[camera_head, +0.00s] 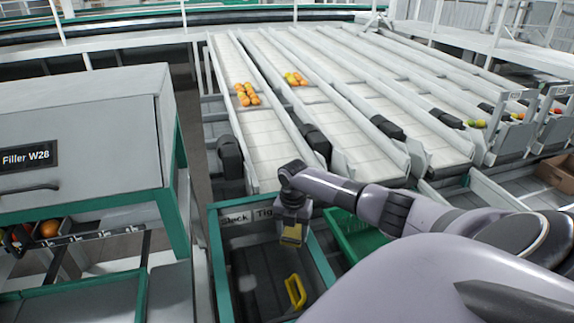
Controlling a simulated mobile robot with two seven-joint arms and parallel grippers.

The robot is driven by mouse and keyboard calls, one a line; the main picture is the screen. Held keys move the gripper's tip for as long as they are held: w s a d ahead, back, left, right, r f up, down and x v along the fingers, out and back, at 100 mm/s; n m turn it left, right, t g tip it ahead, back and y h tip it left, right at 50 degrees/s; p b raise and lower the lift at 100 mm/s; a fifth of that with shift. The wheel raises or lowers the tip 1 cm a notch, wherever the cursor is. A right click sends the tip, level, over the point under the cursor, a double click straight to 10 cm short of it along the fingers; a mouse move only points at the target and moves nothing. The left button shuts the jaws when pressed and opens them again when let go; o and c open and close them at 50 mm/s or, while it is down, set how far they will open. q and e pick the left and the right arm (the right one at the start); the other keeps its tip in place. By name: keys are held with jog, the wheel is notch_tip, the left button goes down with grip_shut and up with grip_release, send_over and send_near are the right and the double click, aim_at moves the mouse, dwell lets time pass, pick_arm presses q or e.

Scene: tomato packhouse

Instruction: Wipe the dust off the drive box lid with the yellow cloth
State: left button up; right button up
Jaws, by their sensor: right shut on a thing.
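My right gripper (292,219) points down near the middle of the head view, shut on the yellow cloth (292,235). Only a small part of the cloth shows below the fingers. Beneath it is a dark, flat surface (262,262) inside a green frame; it may be the drive box lid, but I cannot tell for sure. A pale smudge (247,284) shows on its left part. The cloth appears above this surface, and I cannot tell whether they touch. A yellow handle-like piece (296,291) stands at the right of the surface. My left gripper is out of view.
The green frame (218,262) edges the dark surface, with a partly hidden label strip at its back. A grey Filler W28 cabinet (90,125) stands left. White conveyor lanes (275,150) with tomatoes lie behind. A green crate (352,238) sits right, partly behind my arm.

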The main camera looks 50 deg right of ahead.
jog(key=shift+r, duration=3)
notch_tip(320, 180, up, 3)
jog(key=shift+a, duration=0.1)
